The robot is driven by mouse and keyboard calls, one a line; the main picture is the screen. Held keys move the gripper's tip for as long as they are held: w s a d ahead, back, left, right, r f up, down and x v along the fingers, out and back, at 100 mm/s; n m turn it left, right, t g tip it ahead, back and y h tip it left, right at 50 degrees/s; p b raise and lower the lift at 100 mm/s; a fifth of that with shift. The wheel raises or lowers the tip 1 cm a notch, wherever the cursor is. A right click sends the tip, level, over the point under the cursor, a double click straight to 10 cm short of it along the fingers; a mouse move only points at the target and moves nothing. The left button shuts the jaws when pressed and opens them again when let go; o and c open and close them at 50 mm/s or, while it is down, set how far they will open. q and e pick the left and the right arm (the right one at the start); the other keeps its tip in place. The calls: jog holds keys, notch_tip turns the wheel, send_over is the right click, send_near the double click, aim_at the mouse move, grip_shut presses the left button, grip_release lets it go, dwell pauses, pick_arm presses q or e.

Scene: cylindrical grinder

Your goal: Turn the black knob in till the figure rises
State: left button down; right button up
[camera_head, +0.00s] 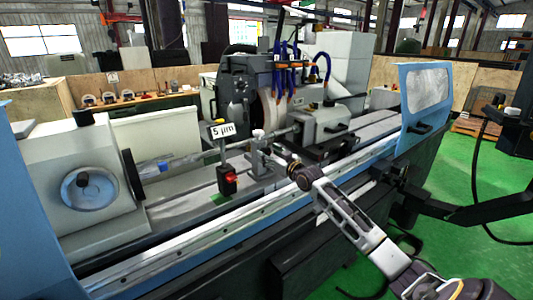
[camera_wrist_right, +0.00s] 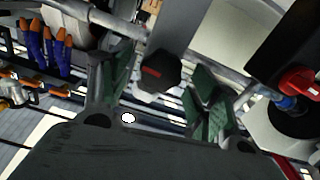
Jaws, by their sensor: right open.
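The black knob (camera_wrist_right: 160,72) shows in the right wrist view as a dark, many-sided cap with a red stripe. My right gripper (camera_wrist_right: 163,82) is open, with one green-padded finger on each side of the knob and visible gaps between. In the head view my right gripper (camera_head: 297,168) reaches in from the lower right to the front of the grinder; I cannot make out the knob there. A white sign (camera_head: 223,130) reads "5 µm" and stands above a small black box with a red light (camera_head: 229,178). My left gripper is not in view.
The blue and grey grinder (camera_head: 240,222) fills the middle, with its long front rail below my right arm. A grey stand (camera_head: 259,153) is just left of my right gripper. Blue hoses (camera_wrist_right: 38,45) show at the left of the wrist view.

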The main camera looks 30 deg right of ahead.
jog(key=shift+w, duration=0.55)
jog(key=shift+w+a, duration=0.1)
jog(key=shift+w, duration=0.35)
jog(key=c, duration=0.4)
jog(key=shift+c, duration=1.2)
jog(key=c, duration=0.4)
jog(key=shift+m, duration=0.3)
jog(key=shift+m+p, duration=0.7)
jog(key=shift+m, duration=0.1)
jog(key=m+p, duration=0.1)
jog(key=m, duration=0.1)
jog(key=shift+m, duration=0.4)
jog(key=shift+m+p, duration=0.3)
jog(key=shift+m, duration=0.7)
jog(key=o, duration=1)
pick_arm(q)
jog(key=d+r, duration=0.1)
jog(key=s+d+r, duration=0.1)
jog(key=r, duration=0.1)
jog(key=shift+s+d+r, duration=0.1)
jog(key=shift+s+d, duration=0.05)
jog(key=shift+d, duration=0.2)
pick_arm(e)
jog(key=shift+o, duration=0.2)
